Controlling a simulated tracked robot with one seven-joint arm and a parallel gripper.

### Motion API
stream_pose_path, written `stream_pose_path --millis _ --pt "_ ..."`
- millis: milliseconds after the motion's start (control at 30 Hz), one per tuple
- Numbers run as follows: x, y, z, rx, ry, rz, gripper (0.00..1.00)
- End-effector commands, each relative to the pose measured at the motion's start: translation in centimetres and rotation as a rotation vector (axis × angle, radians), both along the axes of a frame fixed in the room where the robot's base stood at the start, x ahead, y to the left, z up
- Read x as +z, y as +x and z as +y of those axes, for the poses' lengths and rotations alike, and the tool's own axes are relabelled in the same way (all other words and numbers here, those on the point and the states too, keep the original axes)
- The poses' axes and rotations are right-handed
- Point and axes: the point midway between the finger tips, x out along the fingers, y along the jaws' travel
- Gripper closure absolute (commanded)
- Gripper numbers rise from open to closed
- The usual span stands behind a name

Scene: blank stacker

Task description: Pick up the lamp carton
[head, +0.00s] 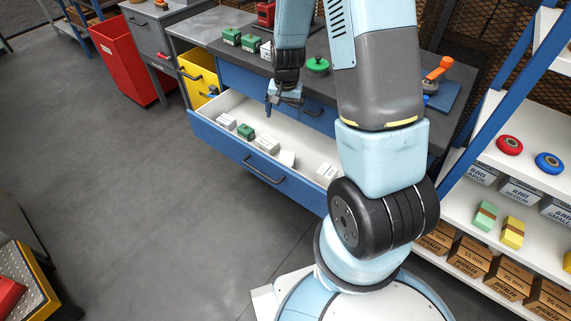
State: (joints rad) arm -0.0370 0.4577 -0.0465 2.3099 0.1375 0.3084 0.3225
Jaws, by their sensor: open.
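Several small cartons lie in an open white-lined drawer (215,104) with a blue front. There is a white carton (227,121) at the left, a green and white one (246,132) beside it, a white one (267,144) in the middle, another white one (287,158) near the front, and one (327,171) at the right. Their labels are too small to read, so I cannot tell which is the lamp carton. My gripper (284,104) hangs over the back of the drawer, open, with no carton visible in it.
Green boxes (232,36) and a green round knob-like object (318,65) stand on the bench top above the drawer. A shelf unit (497,137) stands right.

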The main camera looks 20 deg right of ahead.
Motion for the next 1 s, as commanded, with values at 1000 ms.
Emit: stream_pose_path --millis 1000 --pt "-15.6 -0.5 -0.4 -0.076 -0.018 0.072 0.06"
